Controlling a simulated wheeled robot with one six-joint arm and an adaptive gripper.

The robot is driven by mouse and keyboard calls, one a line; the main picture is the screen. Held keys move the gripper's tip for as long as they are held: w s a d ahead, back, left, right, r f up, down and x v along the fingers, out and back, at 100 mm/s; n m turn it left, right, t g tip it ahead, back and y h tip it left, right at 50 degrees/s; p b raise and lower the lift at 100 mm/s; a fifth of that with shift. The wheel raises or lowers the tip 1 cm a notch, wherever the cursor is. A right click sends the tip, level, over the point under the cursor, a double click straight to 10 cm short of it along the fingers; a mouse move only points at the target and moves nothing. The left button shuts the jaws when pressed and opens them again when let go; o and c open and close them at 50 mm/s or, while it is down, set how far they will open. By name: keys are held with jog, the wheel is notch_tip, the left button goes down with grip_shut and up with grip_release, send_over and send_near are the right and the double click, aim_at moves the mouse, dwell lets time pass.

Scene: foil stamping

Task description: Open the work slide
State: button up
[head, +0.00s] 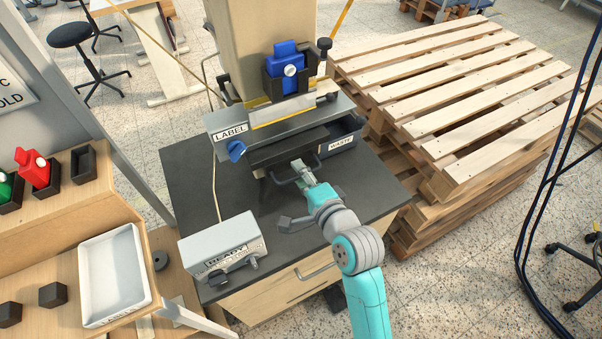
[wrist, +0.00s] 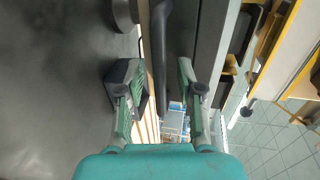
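The work slide (head: 287,150) is a dark plate low on the front of the stamping machine, below the LABEL bar. A dark bar handle (head: 281,181) projects from its front. My gripper (head: 303,173) is at the right part of this handle. In the wrist view, my gripper (wrist: 159,75) has its two fingers spread apart. The dark handle bar (wrist: 161,45) shows in the gap between them, with space on both sides. Whether the bar lies fully between the fingertips or just beyond them, I cannot tell. The slide's rear is hidden under the machine.
A grey READY box (head: 222,248) stands on the dark bench top (head: 185,180) at the left front. A WASTE bin (head: 341,142) is right of the slide. A blue knob (head: 236,150) is at left. Stacked pallets (head: 450,100) stand to the right.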

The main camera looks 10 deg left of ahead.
grip_shut()
dwell(0.4)
